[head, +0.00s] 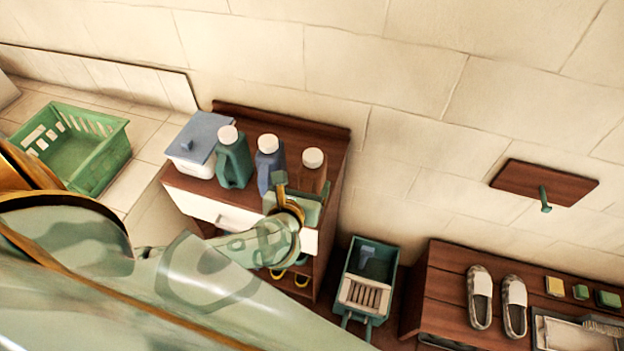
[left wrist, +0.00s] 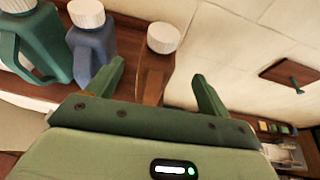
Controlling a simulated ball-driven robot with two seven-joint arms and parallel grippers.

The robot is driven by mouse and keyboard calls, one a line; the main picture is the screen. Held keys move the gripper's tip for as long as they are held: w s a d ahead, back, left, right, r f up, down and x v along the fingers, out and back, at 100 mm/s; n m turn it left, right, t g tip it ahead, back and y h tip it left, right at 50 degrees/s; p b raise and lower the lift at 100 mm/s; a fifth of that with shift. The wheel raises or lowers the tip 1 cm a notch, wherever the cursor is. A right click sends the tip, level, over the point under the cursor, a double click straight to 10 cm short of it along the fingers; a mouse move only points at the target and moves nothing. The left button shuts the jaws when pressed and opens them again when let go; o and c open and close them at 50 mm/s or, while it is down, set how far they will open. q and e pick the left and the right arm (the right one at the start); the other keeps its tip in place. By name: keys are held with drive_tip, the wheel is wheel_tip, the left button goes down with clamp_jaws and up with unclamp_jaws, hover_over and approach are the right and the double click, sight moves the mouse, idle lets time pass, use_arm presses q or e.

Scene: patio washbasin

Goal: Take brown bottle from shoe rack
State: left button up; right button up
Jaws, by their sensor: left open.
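The brown bottle (head: 313,175) with a white cap stands upright at the right end of the top of a dark wooden rack (head: 247,119) with white drawer fronts. My left gripper (head: 300,187) is open in front of the bottle, and its fingers and wrist hide the bottle's lower part. In the left wrist view, the brown bottle (left wrist: 154,78) shows between the two spread fingers (left wrist: 160,75), its white cap beyond them. I cannot tell whether the fingers touch it. My right gripper is not in view.
A blue bottle (head: 268,165), a green bottle (head: 233,160) and a white box with a blue-grey lid (head: 196,140) stand left of it. A green basket (head: 97,168) is further left. A green cart (head: 391,268) and a bench with shoes (head: 445,262) are at right.

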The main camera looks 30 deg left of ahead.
sight(311, 168)
use_arm(q)
drive_tip(key=x, duration=0.4)
drive_tip(key=shift+w, duration=0.2)
drive_tip(key=x, duration=0.5)
drive_tip(key=shift+w+a+f, duration=0.1)
drive_tip(key=shift+w+a, duration=0.05)
drive_tip(key=shift+w, duration=0.05)
drive_tip(key=shift+s, duration=0.1)
drive_tip(key=c, duration=0.5)
clamp_jaws()
